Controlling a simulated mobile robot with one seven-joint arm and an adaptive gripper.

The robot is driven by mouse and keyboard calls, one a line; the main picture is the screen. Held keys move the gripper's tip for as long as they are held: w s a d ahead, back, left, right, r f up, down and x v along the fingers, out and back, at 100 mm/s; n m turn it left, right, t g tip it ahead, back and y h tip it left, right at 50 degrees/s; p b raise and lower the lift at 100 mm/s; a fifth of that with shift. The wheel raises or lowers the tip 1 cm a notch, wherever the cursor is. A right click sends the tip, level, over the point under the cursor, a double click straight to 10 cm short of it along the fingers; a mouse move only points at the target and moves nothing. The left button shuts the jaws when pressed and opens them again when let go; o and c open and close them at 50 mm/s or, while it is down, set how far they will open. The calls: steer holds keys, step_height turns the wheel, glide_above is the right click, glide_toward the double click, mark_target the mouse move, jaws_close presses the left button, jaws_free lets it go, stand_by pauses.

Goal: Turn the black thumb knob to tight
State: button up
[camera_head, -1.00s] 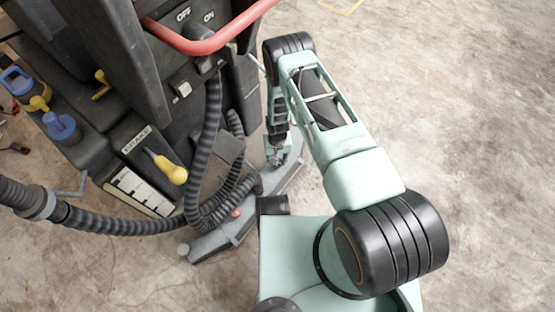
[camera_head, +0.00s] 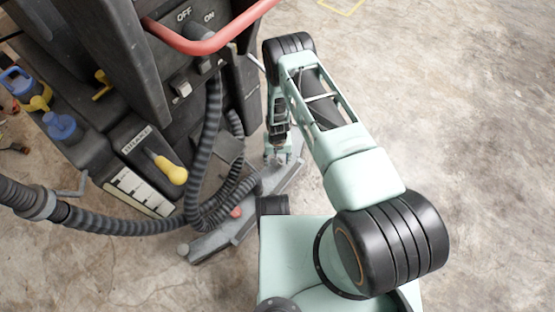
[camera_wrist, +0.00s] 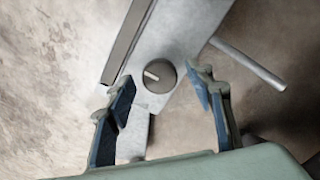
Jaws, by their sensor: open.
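The black thumb knob (camera_wrist: 159,76) is round, with a pale pointer line across its face, and sits on a grey metal bracket (camera_wrist: 182,30) in the wrist view. My gripper (camera_wrist: 161,77) is open, with one blue-padded finger on each side of the knob and gaps between. In the head view my gripper (camera_head: 278,156) hangs low over the grey squeegee bar (camera_head: 212,241). The knob cannot be made out there.
A thin metal rod (camera_wrist: 250,65) sticks out right of the knob. The dark cleaning machine (camera_head: 125,60) stands to the left, with a red handle (camera_head: 205,44), a ribbed hose (camera_head: 120,222) and a yellow brake lever (camera_head: 170,170). Bare concrete floor (camera_head: 480,120) is clear on the right.

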steer(key=shift+r, duration=3.75)
